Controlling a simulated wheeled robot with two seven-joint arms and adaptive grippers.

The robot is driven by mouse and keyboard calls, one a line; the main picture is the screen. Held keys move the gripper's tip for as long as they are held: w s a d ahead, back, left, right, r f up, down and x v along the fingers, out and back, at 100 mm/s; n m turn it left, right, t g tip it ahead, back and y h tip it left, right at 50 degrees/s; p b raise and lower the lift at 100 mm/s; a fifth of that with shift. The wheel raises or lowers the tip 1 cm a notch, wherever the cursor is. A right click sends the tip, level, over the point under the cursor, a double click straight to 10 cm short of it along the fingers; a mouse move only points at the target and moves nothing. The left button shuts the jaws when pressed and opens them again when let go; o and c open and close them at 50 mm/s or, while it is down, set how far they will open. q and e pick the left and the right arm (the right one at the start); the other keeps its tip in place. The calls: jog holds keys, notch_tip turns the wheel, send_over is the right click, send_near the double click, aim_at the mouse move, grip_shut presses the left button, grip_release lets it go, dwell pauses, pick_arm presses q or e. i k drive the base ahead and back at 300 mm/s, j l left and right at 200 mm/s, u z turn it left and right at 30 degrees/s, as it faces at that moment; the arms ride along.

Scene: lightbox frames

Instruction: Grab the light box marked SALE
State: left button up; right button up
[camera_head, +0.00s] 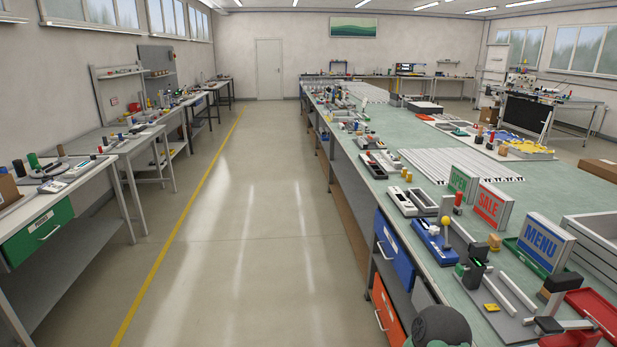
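The light box marked SALE (491,205) stands upright on the long green-topped bench at the right. A box marked MENU (545,243) in blue stands nearer, to the right. Neither of my grippers shows in the head view. A dark rounded part at the bottom edge may be mine, but I cannot tell.
Several tools and small parts crowd the near bench (541,198), including a yellow-topped post (446,221) and a red tray (597,312). Blue (394,250) and orange (386,312) drawers sit under its edge. The aisle floor (255,215) on the left is clear.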

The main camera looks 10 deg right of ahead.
aim_at(495, 207)
jog(key=i+j+z, duration=0.15)
jog(key=i, duration=1.8)
jog(key=i+z, duration=0.2)
jog(key=i, duration=0.25)
jog(key=i+j+z, duration=0.2)
jog(key=i, duration=0.2)
jog(key=i+z, duration=0.2)
jog(key=i, duration=0.2)
jog(key=i+j+z, duration=0.2)
jog(key=i+j, duration=0.1)
jog(key=i, duration=0.1)
